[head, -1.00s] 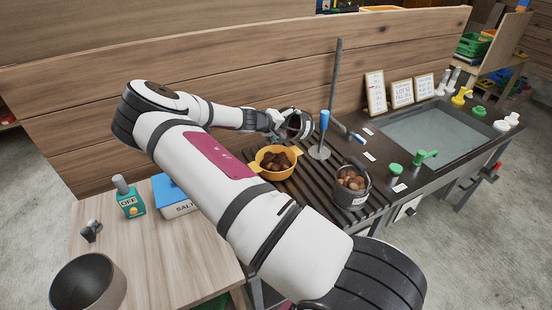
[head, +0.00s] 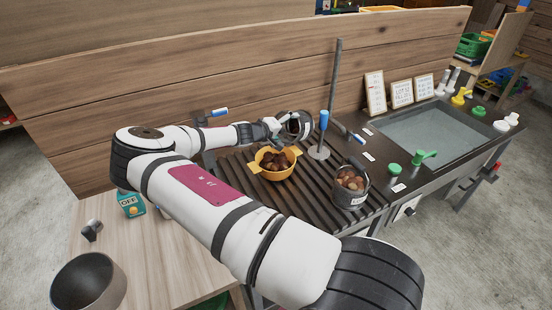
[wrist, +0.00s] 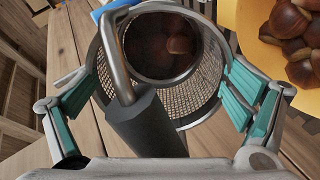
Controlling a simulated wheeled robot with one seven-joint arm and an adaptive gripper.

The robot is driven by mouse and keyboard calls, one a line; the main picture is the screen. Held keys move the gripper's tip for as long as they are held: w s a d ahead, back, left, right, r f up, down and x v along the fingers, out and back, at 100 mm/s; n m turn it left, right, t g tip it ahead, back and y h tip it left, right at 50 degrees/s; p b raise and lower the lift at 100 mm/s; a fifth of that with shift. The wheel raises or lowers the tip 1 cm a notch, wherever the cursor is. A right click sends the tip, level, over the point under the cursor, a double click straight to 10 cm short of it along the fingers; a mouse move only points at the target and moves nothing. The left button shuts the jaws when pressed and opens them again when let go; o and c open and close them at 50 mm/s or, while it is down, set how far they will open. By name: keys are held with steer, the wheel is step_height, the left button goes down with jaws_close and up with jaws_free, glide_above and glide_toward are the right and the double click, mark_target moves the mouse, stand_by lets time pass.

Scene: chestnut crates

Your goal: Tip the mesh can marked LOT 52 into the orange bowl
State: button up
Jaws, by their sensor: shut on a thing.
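A mesh can (head: 302,126) is in my gripper (head: 282,128), tilted on its side above the rack behind the orange bowl. In the wrist view the can (wrist: 202,88) sits between the teal pads of my gripper (wrist: 160,98), with a few brown chestnuts inside. Its label does not show, so I cannot read its lot. The orange bowl (head: 281,177) holds several chestnuts and stands on the dark slatted rack; it also shows at the upper right of the wrist view (wrist: 249,32). A second mesh can (head: 348,201) with chestnuts and a white label stands upright to the right.
A metal stand (head: 319,152) with a blue-handled tool rises just right of the held can. A wooden table (head: 150,268) with a dark pot (head: 88,283) is at the near left.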

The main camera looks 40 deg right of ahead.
steer(key=shift+w+a, duration=0.1)
steer(key=shift+a, duration=0.05)
steer(key=shift+a+r+h, duration=0.1)
steer(key=shift+a+h, duration=0.05)
steer(key=shift+h, duration=0.35)
steer(key=shift+s+a+r+h, duration=0.1)
steer(key=shift+s+a+h, duration=0.1)
steer(key=shift+a+h, duration=0.8)
steer(key=shift+s+a+t+h+b, duration=0.1)
steer(key=shift+a+t+h+b, duration=0.15)
steer(key=shift+a+h+b, duration=0.4)
steer(key=shift+a+t+h+b, duration=0.25)
steer(key=shift+a+h+b, duration=0.1)
steer(key=shift+h, duration=0.6)
stand_by(0.8)
steer(key=shift+a+h+b, duration=0.25)
steer(key=shift+h+b, duration=0.25)
steer(key=shift+b, duration=0.25)
steer(key=shift+s+d+r+y+p, duration=0.3)
steer(key=shift+y+p, duration=0.2)
steer(key=shift+p, duration=0.6)
steer(key=y, duration=0.1)
steer(key=d+y+p, duration=0.1)
steer(key=y, duration=0.1)
steer(key=shift+w+d+f+g, duration=0.3)
steer(key=shift+w+f, duration=0.05)
steer(key=shift+w, duration=0.05)
